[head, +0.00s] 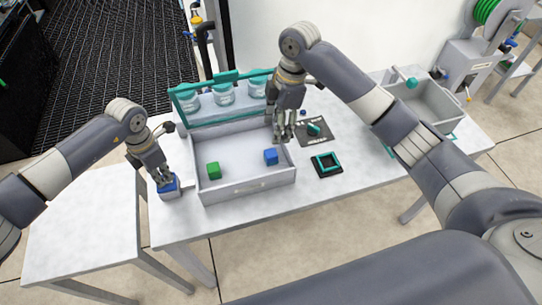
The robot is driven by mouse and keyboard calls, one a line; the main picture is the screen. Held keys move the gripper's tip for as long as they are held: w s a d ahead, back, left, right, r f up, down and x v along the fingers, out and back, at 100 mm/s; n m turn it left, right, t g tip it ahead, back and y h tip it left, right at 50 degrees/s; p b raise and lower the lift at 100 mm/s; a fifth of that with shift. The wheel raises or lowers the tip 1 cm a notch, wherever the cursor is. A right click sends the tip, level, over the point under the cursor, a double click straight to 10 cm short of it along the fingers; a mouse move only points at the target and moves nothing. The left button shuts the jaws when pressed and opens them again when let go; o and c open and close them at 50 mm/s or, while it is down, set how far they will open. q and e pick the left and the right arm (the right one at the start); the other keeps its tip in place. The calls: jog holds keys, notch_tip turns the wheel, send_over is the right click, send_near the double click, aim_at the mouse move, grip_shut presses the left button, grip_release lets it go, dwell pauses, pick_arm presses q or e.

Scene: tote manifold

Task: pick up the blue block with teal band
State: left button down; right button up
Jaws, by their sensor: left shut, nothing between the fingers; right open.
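A blue block (271,156) lies in the right part of the grey tote (246,188). At this size I cannot make out a teal band on it. My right gripper (284,138) is open and empty, pointing down above the tote's right side, close behind the blue block. My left gripper (164,179) is shut and empty, with its tips over a small grey item with a blue top (169,190) left of the tote. I cannot tell whether the tips touch it; they hide part of its top.
A green block (213,170) sits in the tote's left part. A teal rack with clear jars (223,94) stands behind the tote. A dark teal-edged square frame (326,164) and a dark mat (313,132) with a teal piece lie right of it. Another grey tote (432,101) stands further right.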

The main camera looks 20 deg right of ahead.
aim_at(271, 153)
jog(key=f, duration=0.4)
jog(key=a+f, duration=0.1)
jog(key=f, duration=0.3)
jog(key=a+f, duration=0.1)
jog(key=f, duration=0.3)
jog(key=shift+s, duration=0.1)
jog(key=shift+c, duration=0.5)
jog(key=c, duration=1)
